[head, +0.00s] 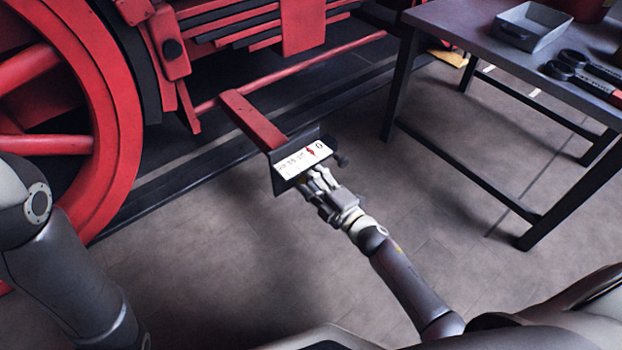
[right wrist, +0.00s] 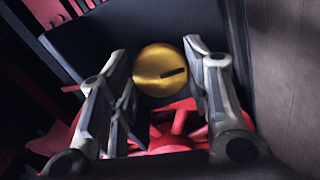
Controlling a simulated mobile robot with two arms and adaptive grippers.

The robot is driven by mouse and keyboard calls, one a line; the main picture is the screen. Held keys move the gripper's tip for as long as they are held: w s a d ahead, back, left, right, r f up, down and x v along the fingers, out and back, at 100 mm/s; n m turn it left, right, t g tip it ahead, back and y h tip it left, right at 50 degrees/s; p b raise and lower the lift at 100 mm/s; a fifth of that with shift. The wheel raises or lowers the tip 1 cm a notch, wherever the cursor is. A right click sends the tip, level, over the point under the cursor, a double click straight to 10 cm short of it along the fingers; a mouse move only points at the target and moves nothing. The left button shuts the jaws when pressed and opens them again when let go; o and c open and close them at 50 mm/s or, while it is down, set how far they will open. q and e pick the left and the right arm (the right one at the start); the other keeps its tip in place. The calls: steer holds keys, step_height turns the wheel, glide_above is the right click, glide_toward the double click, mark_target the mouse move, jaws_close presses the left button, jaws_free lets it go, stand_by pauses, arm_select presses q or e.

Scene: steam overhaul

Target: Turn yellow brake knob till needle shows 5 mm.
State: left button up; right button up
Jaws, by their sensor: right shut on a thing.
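The yellow brake knob (right wrist: 153,62), round with a dark line across its face, sits between my right gripper's fingers in the right wrist view. My right gripper (right wrist: 160,75) is shut on it, one finger on each side. In the head view the knob is hidden behind the dark bracket and my right gripper (head: 322,182). The white scale (head: 296,163) with a red needle faces up on the bracket. The needle stands toward the scale's right part; the numbers are too small to read surely. My left gripper is out of view; only its arm shows at left.
A red bar (head: 250,118) carries the bracket out from the locomotive. A large red wheel (head: 105,110) stands at left. A dark table (head: 470,35) at right holds a grey tray (head: 545,22) and tools (head: 580,68). The floor between is clear. A red spoked part (right wrist: 180,125) lies below the knob.

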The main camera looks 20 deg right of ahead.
steer(key=shift+n, duration=0.3)
stand_by(0.4)
steer(key=o, duration=1)
steer(key=shift+v, duration=4.05)
steer(key=shift+f, duration=0.1)
